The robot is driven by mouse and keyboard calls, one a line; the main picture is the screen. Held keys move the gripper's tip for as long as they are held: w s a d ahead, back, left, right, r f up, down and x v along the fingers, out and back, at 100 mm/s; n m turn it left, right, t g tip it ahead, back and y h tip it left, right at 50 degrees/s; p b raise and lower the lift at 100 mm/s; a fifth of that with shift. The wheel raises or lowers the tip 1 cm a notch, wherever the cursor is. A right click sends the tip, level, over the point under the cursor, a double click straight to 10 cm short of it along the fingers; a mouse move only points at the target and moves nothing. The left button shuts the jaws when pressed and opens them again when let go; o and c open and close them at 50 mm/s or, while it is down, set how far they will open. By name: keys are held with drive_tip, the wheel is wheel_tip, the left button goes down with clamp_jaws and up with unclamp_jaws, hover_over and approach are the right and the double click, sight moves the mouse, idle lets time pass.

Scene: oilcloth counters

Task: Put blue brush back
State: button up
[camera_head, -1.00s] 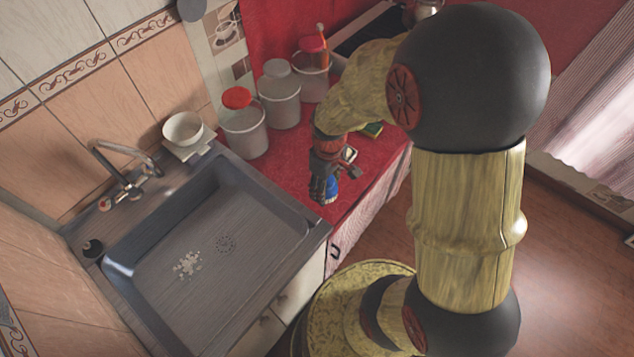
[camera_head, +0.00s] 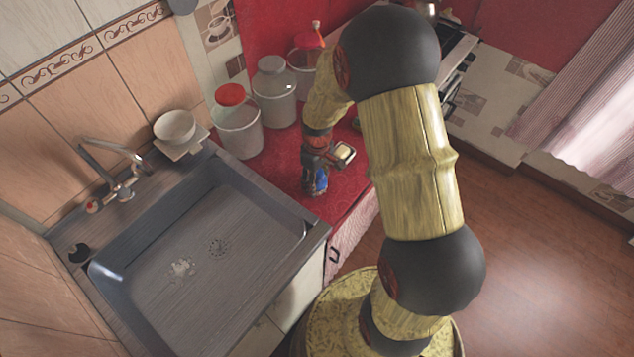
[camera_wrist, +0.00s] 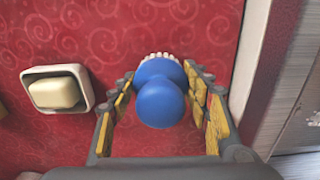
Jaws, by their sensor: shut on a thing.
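The blue brush (camera_wrist: 160,97) has a round knob handle and a row of white bristles. In the wrist view it sits between the two fingers of my gripper (camera_wrist: 163,103), which is shut on it. In the head view the blue brush (camera_head: 320,182) shows partly at the tip of my gripper (camera_head: 315,181), over the front part of the red counter (camera_head: 268,172), right of the sink. The fingers hide part of it. I cannot tell whether the bristles touch the counter.
A soap dish with a pale bar (camera_wrist: 57,91) lies left of the brush in the wrist view. The sink (camera_head: 205,250) is left of my gripper. A red-lidded jar (camera_head: 238,130), a grey-lidded jar (camera_head: 274,95) and another red-topped jar (camera_head: 303,62) stand behind. A white bowl (camera_head: 175,127) is near the tap.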

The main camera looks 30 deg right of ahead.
drive_tip(key=shift+r, duration=0.1)
drive_tip(key=o, duration=1.1)
